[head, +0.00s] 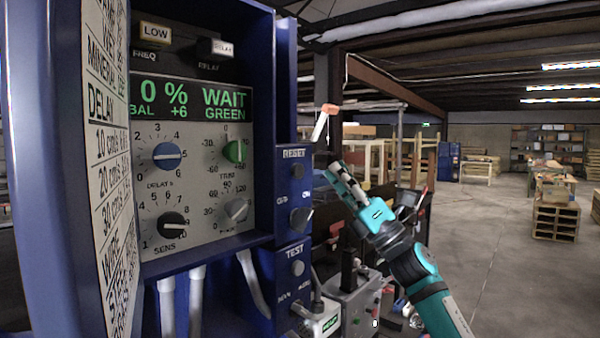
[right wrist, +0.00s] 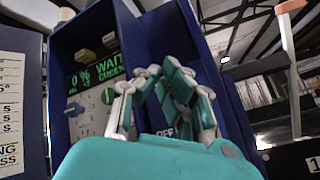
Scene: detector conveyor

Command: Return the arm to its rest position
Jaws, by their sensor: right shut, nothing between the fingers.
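My right arm and its teal right gripper (head: 335,166) reach up to the right of the blue detector cabinet (head: 68,150) in the head view. The gripper is shut and empty, its fingers pointing up and left, apart from the side control box (head: 294,222). The right wrist view shows the shut fingers (right wrist: 162,70) in front of the cabinet (right wrist: 110,25). The display (head: 190,102) reads "0 %", "BAL +6" and "WAIT GREEN" in green. Below it are a blue knob (head: 167,156), a green knob (head: 235,151), a black knob (head: 173,225) and a grey knob (head: 237,210). My left gripper is out of view.
The control box carries RESET and TEST labels and a grey switch knob (head: 301,219). An orange-topped white post (head: 322,122) rises behind the gripper. Dark machinery (head: 350,290) stands below my arm. Open concrete floor (head: 500,260) with wooden pallets (head: 556,218) lies to the right.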

